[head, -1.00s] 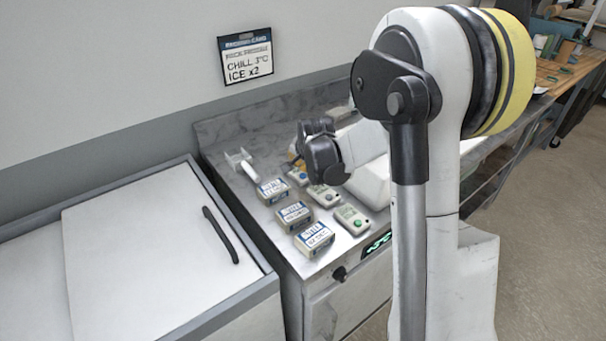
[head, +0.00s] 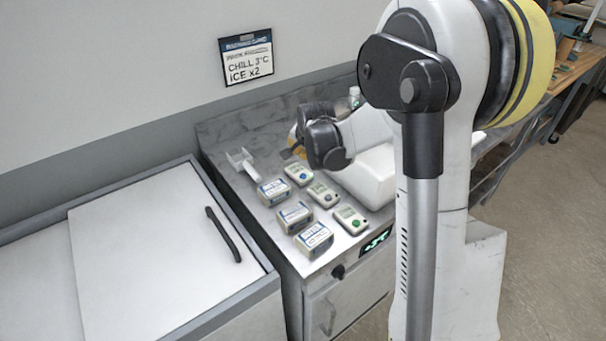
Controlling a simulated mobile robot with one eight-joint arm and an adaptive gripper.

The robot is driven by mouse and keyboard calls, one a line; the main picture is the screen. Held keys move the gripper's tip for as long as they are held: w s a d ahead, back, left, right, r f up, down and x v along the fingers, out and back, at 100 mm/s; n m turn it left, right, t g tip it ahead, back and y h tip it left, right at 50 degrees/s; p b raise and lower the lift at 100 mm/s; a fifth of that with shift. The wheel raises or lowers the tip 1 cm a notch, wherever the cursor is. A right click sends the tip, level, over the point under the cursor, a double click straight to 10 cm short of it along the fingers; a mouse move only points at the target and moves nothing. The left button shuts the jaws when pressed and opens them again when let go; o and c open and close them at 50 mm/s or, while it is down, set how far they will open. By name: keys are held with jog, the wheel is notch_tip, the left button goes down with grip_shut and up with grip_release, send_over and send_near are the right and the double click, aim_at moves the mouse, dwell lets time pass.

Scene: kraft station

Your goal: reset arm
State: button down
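My arm fills the right side of the head view, with its black-jointed wrist end (head: 325,145) over the back of the steel counter (head: 222,135). My gripper is largely hidden behind the wrist, so its fingers cannot be made out. Below and left of the wrist, several labelled boxes, such as the front box (head: 314,240), stand on the counter in a column. Several small devices with buttons, such as the front device (head: 349,219), lie beside them. The wrist appears apart from these boxes and devices.
A white scoop-like tool (head: 243,163) lies at the back left of the counter. A white lid with a black handle (head: 222,234) covers the chest at left. A sign (head: 246,58) hangs on the wall.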

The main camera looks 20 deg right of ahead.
dwell(0.5)
jog(key=s+a+r+n, duration=0.3)
jog(key=s+a+r, duration=0.2)
jog(key=s+r, duration=0.25)
jog(key=s+a+n, duration=0.4)
jog(key=s, duration=0.8)
jog(key=s+a+n+y, duration=0.1)
jog(key=s+a+n, duration=0.3)
jog(key=s, duration=0.8)
jog(key=shift+s+a+r+y+b, duration=0.2)
jog(key=shift+r+y+b, duration=0.1)
jog(key=shift+r+b, duration=0.15)
